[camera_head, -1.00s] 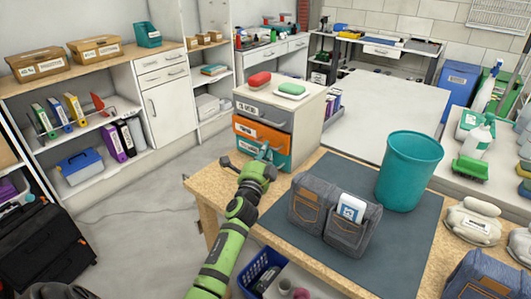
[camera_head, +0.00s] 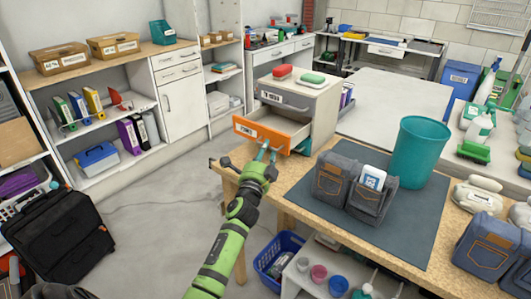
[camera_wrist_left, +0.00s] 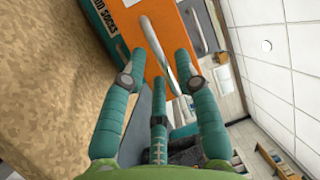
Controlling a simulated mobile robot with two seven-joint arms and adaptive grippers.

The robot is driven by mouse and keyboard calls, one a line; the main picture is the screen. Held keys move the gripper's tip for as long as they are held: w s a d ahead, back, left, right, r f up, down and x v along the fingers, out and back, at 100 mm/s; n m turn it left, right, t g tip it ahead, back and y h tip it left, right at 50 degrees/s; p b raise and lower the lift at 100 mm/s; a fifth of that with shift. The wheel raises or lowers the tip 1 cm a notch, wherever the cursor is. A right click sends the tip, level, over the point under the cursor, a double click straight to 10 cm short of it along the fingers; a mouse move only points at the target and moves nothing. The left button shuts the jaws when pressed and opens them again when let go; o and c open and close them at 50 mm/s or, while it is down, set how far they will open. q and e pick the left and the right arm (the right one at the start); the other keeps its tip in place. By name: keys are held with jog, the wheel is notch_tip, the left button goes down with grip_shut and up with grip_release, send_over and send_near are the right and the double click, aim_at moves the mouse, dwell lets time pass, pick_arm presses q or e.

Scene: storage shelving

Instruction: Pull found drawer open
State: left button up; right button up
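A small grey-white cabinet (camera_head: 325,108) stands on the far corner of the wooden bench. It has a grey top drawer (camera_head: 283,97), an orange middle drawer (camera_head: 262,133) and a teal lower one, mostly hidden. The orange drawer is pulled out, its inside showing. My right gripper is not in view.
A red and a green item lie on the cabinet. A denim organizer (camera_head: 355,190) and a teal bin (camera_head: 420,150) stand on the dark mat (camera_head: 400,235). A blue basket (camera_head: 278,256) is below the bench.

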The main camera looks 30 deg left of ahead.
pick_arm(q)
jog(key=v, duration=1.2)
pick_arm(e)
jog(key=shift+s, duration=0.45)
